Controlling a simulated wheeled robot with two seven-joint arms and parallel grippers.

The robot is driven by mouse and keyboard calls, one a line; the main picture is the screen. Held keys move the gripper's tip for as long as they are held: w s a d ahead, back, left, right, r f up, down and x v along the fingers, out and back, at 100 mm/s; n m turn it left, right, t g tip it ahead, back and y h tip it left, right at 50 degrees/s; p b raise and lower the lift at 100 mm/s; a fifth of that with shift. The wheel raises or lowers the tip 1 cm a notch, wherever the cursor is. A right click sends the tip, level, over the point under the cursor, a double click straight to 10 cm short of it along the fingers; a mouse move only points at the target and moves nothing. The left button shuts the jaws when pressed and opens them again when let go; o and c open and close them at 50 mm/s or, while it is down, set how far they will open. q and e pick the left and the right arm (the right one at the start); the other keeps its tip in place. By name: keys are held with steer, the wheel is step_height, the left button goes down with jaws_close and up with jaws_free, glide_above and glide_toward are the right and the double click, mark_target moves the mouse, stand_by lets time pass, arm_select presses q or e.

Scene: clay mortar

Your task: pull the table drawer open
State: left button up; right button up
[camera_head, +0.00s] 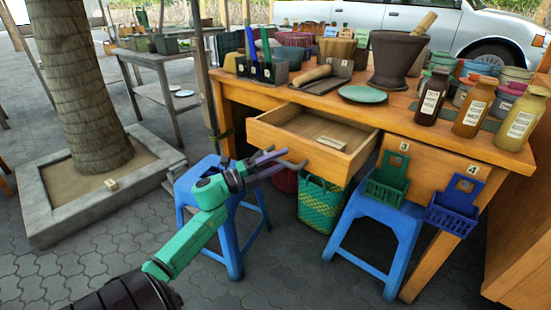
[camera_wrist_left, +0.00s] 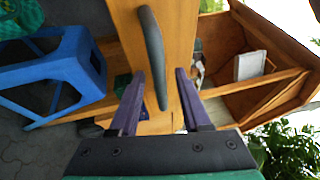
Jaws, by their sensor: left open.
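The wooden table drawer (camera_head: 310,150) stands pulled out from the table, with its inside showing and a pale block (camera_head: 331,143) in it. Its dark curved handle (camera_wrist_left: 152,55) is on the drawer front in the left wrist view. My left gripper (camera_head: 279,163) is at the drawer front, in front of the handle. In the left wrist view, the purple fingers (camera_wrist_left: 158,85) are open, with the handle's lower end between them. Clear gaps show on both sides, and I cannot tell whether either finger touches it. My right gripper is not in view.
The wooden table (camera_head: 455,147) bears jars, a mortar (camera_head: 394,62) and a green plate (camera_head: 362,94). Blue stools (camera_head: 232,262) (camera_head: 385,213) stand below, with a green woven basket (camera_head: 320,205) between them. A palm trunk (camera_head: 80,80) in a planter is at left.

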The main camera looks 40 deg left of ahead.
arm_select(q)
steer(key=p+v, duration=0.1)
steer(key=v, duration=1.3)
steer(key=shift+s+p, duration=0.3)
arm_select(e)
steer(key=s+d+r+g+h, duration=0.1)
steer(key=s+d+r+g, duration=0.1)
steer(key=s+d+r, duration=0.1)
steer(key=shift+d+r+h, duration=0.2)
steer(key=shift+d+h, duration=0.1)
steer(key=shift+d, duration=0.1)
arm_select(q)
steer(key=shift+a, duration=0.1)
